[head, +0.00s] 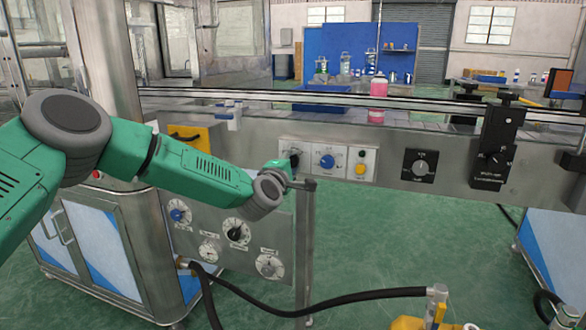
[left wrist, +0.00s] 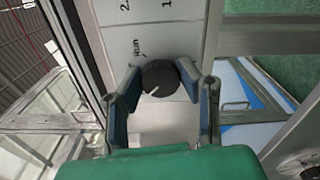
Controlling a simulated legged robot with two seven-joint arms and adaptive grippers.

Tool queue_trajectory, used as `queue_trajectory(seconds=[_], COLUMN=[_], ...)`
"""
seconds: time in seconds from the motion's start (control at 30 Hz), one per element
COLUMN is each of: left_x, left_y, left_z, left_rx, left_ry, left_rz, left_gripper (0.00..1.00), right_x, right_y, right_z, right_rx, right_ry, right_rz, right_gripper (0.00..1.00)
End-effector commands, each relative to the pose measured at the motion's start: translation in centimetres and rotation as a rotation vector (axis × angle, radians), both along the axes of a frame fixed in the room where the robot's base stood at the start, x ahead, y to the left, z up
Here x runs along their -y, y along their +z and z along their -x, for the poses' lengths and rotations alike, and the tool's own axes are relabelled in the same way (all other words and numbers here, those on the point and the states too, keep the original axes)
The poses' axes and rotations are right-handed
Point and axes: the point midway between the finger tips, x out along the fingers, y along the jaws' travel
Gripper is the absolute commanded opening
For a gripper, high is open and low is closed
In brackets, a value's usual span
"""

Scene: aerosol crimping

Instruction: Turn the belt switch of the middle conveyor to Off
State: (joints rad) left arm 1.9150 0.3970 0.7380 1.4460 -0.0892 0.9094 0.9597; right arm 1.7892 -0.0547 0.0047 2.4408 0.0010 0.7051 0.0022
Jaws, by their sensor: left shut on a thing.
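The belt switch is a round black knob on a white plate at the left of the conveyor's front panel. In the left wrist view the knob (left wrist: 160,77) shows a white pointer line slanting to the lower left, and the word "Run" is printed above it. My left gripper (left wrist: 157,88) is shut on the knob, its blue pads at either side of it. In the head view my left gripper (head: 289,170) is at this plate and partly hides the knob. An Off label cannot be made out. My right gripper is not in view.
A blue knob (head: 327,161) and a plate with a yellow button (head: 360,169) sit right of the switch. Farther right are a black dial (head: 420,167) and a black box (head: 495,150). A lower panel (head: 280,225) with several dials is below. A pink bottle (head: 378,98) stands on the conveyor.

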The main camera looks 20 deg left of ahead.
Motion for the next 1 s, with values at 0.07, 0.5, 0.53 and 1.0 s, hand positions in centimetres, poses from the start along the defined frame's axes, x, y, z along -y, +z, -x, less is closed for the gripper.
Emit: queue_trajectory(seconds=[0.07,0.5,0.53,1.0], left_x=[-0.05,-0.06,-0.06,-0.04], left_y=[-0.88,-0.94,-0.95,-0.44], left_z=[0.17,0.18,0.19,0.12], left_rx=[-0.015,-0.019,-0.019,-0.01], left_ry=[-0.001,-0.001,-0.001,0.0], left_rz=[0.023,0.06,0.06,0.06], left_gripper=[0.02,0.02,0.02,0.51], right_x=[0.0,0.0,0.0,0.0], right_y=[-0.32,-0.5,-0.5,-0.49], right_z=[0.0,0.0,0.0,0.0], right_rx=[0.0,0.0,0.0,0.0], right_ry=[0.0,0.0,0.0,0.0], right_rz=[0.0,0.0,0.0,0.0], right_gripper=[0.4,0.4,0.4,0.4])
